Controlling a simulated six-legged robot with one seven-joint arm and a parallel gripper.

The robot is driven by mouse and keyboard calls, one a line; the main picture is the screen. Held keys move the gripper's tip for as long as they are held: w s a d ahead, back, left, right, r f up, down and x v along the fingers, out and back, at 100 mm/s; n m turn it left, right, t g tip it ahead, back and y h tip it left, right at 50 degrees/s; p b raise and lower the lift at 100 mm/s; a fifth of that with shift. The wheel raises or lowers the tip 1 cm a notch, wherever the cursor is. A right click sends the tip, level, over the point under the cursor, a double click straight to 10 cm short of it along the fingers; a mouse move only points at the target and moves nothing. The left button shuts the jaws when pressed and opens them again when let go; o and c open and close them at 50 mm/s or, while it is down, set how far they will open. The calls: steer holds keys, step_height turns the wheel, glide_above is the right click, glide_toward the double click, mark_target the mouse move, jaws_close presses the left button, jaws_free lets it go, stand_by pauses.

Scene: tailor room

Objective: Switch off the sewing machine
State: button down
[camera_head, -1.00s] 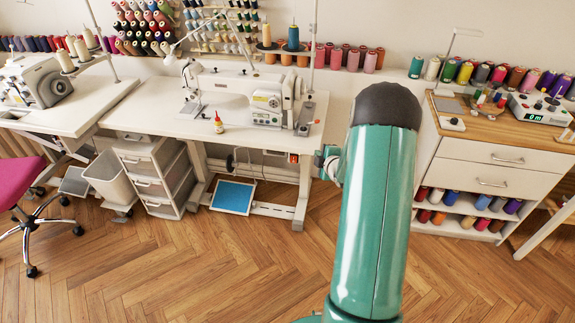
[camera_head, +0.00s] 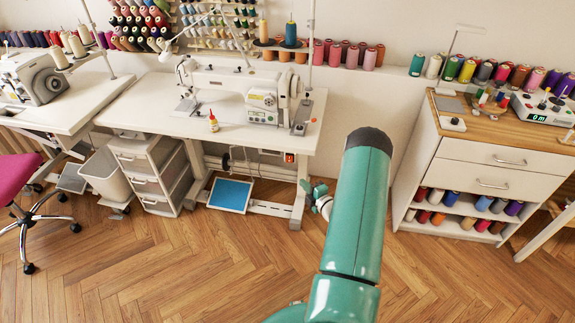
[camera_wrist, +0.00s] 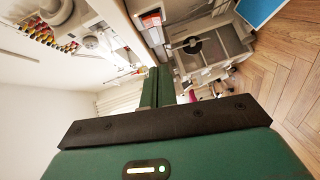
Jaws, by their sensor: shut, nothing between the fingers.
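The white sewing machine (camera_head: 236,82) stands on a white table (camera_head: 150,122) in the head view. A small box with a red part (camera_head: 289,157) is under the table's right front edge. In the wrist view a white box with an orange-red mark (camera_wrist: 151,19) hangs beneath the tabletop; it looks like the same box. My gripper (camera_wrist: 158,73) is shut and empty in the wrist view, its two green fingers together. In the head view a green part of my wrist shows beside the table's right leg, left of my arm; the fingertips cannot be made out there.
A blue pedal plate (camera_head: 231,195) lies under the table. A drawer unit (camera_head: 143,175) and a bin (camera_head: 104,176) stand left of it. A white cabinet (camera_head: 470,172) stands at right. The wooden floor (camera_head: 180,270) in front is clear.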

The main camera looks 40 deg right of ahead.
glide_toward(288, 161)
steer(key=w, duration=0.5)
steer(key=shift+w+d+f, duration=0.2)
steer(key=shift+w+f, duration=0.1)
steer(key=shift+w, duration=0.2)
stand_by(0.3)
steer(key=shift+w+d+f, duration=0.15)
steer(key=shift+d, duration=0.05)
stand_by(0.4)
